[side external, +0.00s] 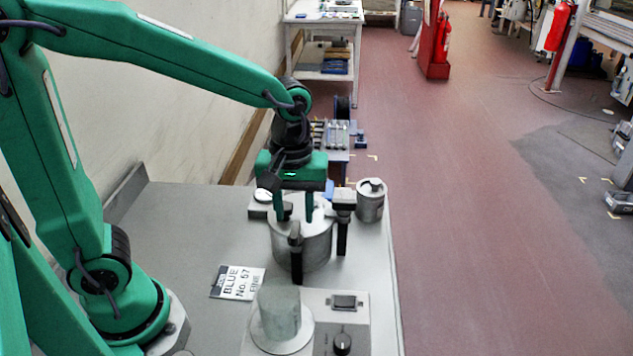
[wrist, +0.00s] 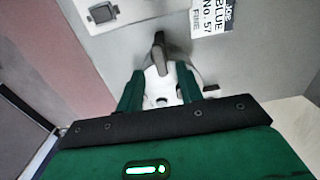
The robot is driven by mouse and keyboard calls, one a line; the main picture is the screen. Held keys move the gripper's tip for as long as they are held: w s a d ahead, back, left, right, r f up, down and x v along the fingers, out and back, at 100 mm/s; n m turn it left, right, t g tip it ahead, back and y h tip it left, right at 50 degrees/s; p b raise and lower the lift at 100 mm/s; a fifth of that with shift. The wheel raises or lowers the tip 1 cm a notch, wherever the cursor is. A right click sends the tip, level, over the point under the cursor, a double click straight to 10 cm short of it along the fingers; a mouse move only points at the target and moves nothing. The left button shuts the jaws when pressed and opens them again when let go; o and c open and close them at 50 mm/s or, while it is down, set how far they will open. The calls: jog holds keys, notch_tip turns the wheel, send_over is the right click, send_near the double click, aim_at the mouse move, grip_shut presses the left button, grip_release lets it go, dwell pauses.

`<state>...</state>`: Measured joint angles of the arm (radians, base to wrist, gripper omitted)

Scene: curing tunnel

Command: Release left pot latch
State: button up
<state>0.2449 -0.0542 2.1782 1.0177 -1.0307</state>
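A grey metal pot (side external: 303,250) with a pale lid stands on the bench, upright, below my gripper (side external: 294,219). Dark latches show at its rim: a front latch (side external: 297,257), a right latch (side external: 343,222), and a dark part behind the left finger that I cannot make out clearly. My gripper points down with its two green fingers apart, over the lid. In the wrist view, the fingers (wrist: 159,72) stand either side of the pale lid (wrist: 156,87), with a dark latch (wrist: 159,47) beyond their tips and another dark part (wrist: 211,91) right of them. Nothing is visibly clasped.
A grey-green cylinder (side external: 279,311) stands on a round plate in front of the pot, beside a control box (side external: 343,313) with a knob. A lidded can (side external: 370,202) stands behind right. A label card (side external: 238,283) lies left on the bench (side external: 190,230), where space is free.

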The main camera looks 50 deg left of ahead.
aim_at(295, 229)
jog(key=shift+f, duration=1.8)
grip_shut()
